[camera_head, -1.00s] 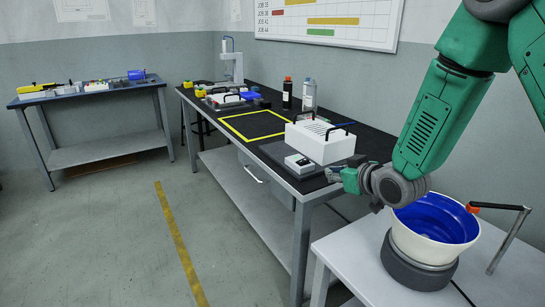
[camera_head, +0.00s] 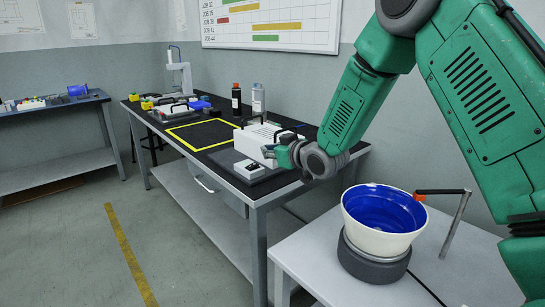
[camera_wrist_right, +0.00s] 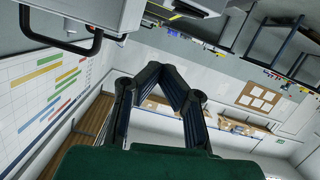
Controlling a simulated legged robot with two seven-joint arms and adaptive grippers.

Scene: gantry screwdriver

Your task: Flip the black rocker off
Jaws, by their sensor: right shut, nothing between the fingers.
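A small light-grey box (camera_head: 250,170) sits on the dark bench top near its front edge. A small dark mark shows on its top, too small to tell which way any black rocker is tipped. My right gripper (camera_head: 269,152) reaches in from the right and is just right of and above this box. In the right wrist view its two fingers (camera_wrist_right: 163,68) meet at the tips, shut and empty. A white box (camera_head: 262,138) stands behind the gripper and is partly hidden by it. My left gripper is out of view.
A white bowl with blue inside (camera_head: 383,216) and a crank arm (camera_head: 453,220) stand on the near table. Two bottles (camera_head: 258,98) stand behind the white box. A yellow-framed area (camera_head: 205,134) of the bench is clear.

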